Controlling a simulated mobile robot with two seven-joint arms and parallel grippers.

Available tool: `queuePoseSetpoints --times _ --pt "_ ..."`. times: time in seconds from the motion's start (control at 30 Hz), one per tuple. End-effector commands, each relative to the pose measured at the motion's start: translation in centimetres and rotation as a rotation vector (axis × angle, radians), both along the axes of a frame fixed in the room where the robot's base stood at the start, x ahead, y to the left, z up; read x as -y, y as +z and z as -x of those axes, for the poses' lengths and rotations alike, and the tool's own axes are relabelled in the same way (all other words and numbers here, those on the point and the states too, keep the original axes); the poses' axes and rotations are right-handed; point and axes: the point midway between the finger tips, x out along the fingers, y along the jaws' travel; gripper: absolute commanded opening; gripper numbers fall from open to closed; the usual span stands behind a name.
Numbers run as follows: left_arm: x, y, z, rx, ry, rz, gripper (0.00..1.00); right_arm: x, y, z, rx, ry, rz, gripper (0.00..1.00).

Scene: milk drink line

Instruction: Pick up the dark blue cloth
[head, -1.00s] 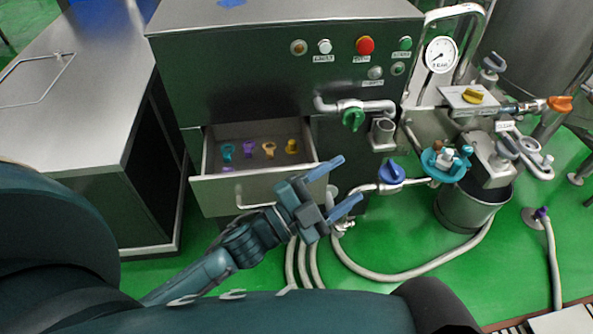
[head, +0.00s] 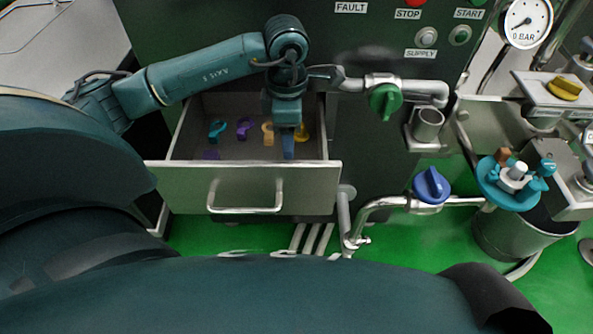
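I cannot make out a dark blue cloth in the head view now. My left gripper (head: 288,148) points down over the right part of the open drawer (head: 245,178). Its blue fingers overlap in this view, so I cannot tell whether they are apart or hold anything. They hide part of the drawer floor and sit between a tan piece (head: 268,135) and a yellow piece (head: 304,130). My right gripper is not in view.
The drawer also holds a teal piece (head: 217,130), a purple piece (head: 244,127) and a flat purple item (head: 211,155). A green-handled valve (head: 385,101) and a blue-handled valve (head: 431,185) stand to the right. A grey bench top (head: 55,50) lies at left.

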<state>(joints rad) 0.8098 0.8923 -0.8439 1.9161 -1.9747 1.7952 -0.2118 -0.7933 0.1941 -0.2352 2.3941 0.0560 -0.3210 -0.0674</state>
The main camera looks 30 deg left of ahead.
Motion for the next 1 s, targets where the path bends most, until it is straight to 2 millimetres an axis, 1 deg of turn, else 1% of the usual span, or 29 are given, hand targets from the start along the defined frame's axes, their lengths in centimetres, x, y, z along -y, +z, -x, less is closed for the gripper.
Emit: queuePoseSetpoints --times 0.03,0.2,0.33,0.4,0.57,0.67,0.83,0.9,1.0 --pt "0.0 -0.9 0.1 -0.003 -0.001 -0.002 0.60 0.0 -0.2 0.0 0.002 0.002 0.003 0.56" --pt "0.0 -4.1 0.1 -0.007 -0.001 0.000 0.60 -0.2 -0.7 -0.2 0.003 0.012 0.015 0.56" --pt "0.1 -6.3 0.0 -0.006 -0.001 0.002 0.60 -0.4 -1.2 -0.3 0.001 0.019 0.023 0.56" --pt "0.1 -7.1 0.0 -0.005 -0.002 0.002 0.60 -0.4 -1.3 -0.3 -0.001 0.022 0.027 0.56" --pt "0.0 -8.0 -0.1 -0.003 -0.001 0.003 0.60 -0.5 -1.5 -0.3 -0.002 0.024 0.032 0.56" --pt "0.0 -9.2 -0.3 -0.005 0.000 0.002 0.60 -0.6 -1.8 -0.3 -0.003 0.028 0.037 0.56" --pt "-0.2 -11.8 -0.7 -0.006 0.000 0.002 0.60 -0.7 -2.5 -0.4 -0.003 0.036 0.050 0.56" --pt "-0.2 -12.5 -0.8 -0.003 -0.001 0.003 0.60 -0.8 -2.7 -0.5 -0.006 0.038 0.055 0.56" --pt "-0.2 -13.0 -0.8 -0.002 -0.001 0.002 0.60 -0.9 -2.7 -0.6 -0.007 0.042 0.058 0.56"
